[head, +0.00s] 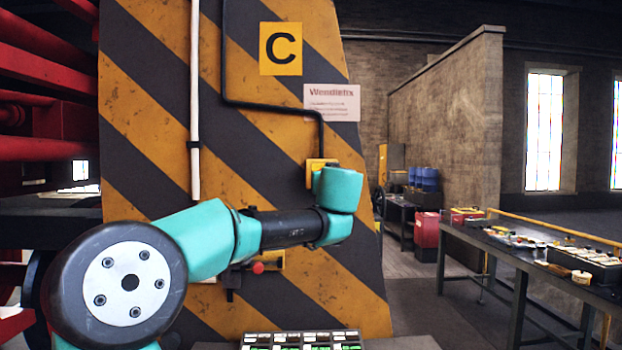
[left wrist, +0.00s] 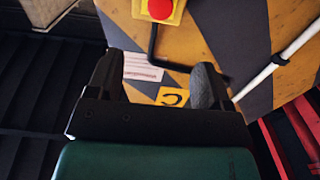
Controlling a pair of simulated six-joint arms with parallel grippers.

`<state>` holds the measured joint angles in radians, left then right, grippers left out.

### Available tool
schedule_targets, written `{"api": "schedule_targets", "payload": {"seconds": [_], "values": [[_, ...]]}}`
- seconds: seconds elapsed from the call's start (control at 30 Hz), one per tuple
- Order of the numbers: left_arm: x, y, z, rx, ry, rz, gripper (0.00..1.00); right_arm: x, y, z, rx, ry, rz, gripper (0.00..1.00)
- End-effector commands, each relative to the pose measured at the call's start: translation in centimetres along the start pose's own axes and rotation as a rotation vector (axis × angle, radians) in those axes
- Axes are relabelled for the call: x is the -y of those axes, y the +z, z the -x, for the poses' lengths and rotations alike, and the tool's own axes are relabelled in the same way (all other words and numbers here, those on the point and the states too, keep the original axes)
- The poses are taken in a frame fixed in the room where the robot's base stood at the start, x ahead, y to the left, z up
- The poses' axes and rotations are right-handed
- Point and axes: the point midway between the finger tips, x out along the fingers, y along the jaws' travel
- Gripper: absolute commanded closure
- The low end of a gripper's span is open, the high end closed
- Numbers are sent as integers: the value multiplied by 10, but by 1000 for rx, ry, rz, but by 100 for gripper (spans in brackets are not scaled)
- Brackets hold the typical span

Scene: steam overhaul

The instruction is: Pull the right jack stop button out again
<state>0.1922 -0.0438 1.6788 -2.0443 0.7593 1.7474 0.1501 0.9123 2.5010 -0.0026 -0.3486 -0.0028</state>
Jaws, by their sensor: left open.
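The stop button is a round red button (left wrist: 160,9) on a yellow box (left wrist: 177,12), at the top edge of the left wrist view. In the head view the yellow box (head: 313,166) sits on the striped column, at the lower end of a black conduit. My wrist partly covers it there and the red button is hidden. I cannot tell whether the button is in or out. My left gripper (left wrist: 157,80) is open and empty, its fingers apart and clear of the button. Its fingers are hidden in the head view. My right gripper is not in view.
The striped column (head: 160,110) carries a "C" plate (head: 281,48), a printed sign (head: 332,102) and a white pipe (head: 195,100). A red knob (head: 258,267) shows below my arm. A workbench (head: 520,255) with parts stands at right. Red machinery (head: 45,148) is at left.

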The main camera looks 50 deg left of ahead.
Motion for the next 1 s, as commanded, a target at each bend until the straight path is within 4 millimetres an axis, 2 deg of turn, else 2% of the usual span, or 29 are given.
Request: {"api": "schedule_targets", "payload": {"seconds": [0.37, 0.53, 0.67, 1.0], "values": [[1, -2, -1, -6, -4, 3, 27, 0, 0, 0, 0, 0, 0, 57], [0, -1, -10, -4, -3, 2, 27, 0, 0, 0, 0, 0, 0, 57], [1, -1, -26, -4, -4, 2, 27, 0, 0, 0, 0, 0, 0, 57], [1, -1, -83, -3, -5, 2, 27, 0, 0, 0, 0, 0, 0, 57]]}}
